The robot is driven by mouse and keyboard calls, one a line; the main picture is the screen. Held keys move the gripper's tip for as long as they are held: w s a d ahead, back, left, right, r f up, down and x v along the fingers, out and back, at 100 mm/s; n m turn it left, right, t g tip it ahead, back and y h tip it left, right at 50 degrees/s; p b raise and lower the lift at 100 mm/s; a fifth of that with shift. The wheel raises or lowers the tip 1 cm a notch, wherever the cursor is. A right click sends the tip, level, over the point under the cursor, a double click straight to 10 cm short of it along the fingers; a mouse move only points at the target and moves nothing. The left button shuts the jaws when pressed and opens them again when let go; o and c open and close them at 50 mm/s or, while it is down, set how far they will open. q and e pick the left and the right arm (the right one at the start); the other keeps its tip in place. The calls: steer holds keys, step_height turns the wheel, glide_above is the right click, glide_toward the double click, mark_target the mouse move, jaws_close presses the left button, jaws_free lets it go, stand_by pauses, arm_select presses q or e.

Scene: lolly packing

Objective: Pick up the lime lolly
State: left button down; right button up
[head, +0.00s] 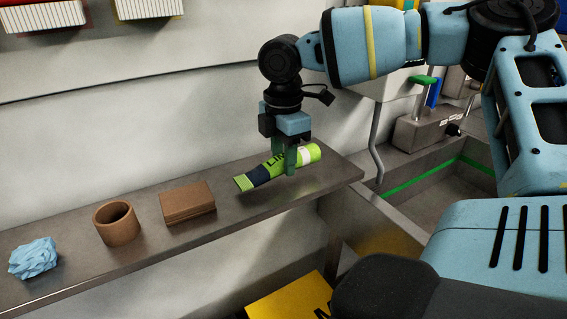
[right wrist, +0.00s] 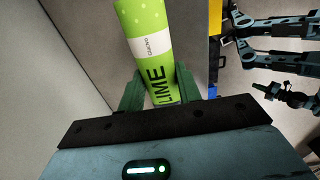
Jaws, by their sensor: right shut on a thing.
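The lime lolly (head: 255,175) is a green tube with a dark band, a white band and lettering. It is held over the right end of the steel shelf (head: 130,266). My right gripper (head: 290,168) points down and is shut on the tube near its middle. My left gripper is not in the head view.
On the shelf to the left are a brown box (head: 187,203), a brown ring-shaped cup (head: 117,223) and a crumpled light blue item (head: 34,258). A steel basin with a green stripe (head: 425,178) is at the right. A wall stands behind the shelf.

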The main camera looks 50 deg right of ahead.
step_height(320, 180, up, 8)
steer(key=shift+r, duration=0.1)
stand_by(0.6)
